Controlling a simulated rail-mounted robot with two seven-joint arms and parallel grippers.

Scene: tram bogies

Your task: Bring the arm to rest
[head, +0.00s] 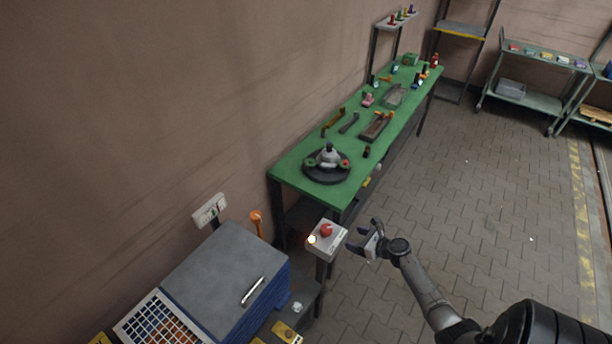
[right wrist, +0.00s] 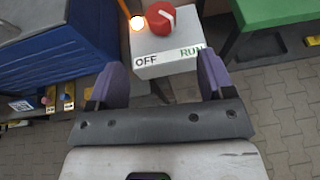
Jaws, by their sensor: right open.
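My right gripper (head: 361,240) is open and empty in the head view, just right of a pale control box on a post. In the right wrist view its two purple-grey fingers (right wrist: 162,82) stand apart in front of the box, with nothing between them but the box farther off. The control box (head: 332,246) carries a red knob (head: 326,230) and a glowing lamp (head: 312,239). In the right wrist view the box (right wrist: 163,66) is marked OFF and RUN, and the knob (right wrist: 161,18) has a white pointer. My left gripper is in neither view.
A green workbench (head: 300,169) with tools and parts stands along the wall. A blue cabinet with a grey top (head: 215,268) is at the lower left. Trolleys with shelves (head: 530,97) stand at the back right. The paved floor (head: 480,210) right of the bench is clear.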

